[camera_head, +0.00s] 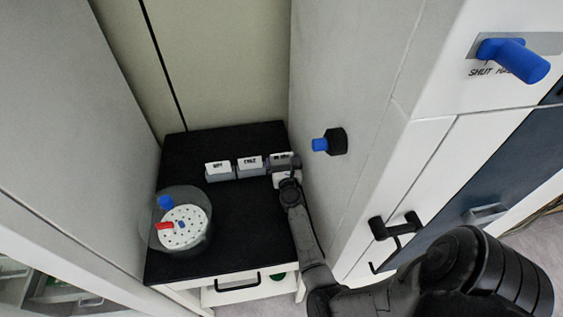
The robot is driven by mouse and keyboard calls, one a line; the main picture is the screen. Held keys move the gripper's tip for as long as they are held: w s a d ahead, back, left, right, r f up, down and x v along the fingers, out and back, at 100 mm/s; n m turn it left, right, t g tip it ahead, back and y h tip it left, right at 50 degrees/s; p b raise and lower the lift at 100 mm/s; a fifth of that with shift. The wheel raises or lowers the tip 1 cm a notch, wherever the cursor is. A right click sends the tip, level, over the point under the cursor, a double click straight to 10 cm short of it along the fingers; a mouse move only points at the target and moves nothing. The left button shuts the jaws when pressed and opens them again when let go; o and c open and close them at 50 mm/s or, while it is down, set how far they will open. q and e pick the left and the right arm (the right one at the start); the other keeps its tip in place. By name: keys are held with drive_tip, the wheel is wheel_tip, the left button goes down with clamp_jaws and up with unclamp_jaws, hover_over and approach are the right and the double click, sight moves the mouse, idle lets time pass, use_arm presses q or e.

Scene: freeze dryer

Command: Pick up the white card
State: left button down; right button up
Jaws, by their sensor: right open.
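Three white cards with small dark lettering stand in a row in grey holders on the black worktop (225,235). The left card (217,166) and the middle card (250,161) show clearly. The right card (281,156) is partly covered by my right gripper (284,164). My right gripper is open at that right card and its holder. I cannot tell whether its fingers touch the card or stand around it. The lettering is too small to read surely. My left gripper is not in view.
A clear round vessel with a perforated white disc (184,228) stands at the worktop's left. A tall grey cabinet wall (345,80) with a blue-tipped knob (321,144) rises close to the right of my gripper. The worktop's front middle is clear.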

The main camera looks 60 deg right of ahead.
sight(282, 156)
drive_tip(key=x, duration=0.5)
drive_tip(key=shift+b, duration=0.35)
drive_tip(key=shift+a, duration=0.1)
drive_tip(key=c, duration=0.6)
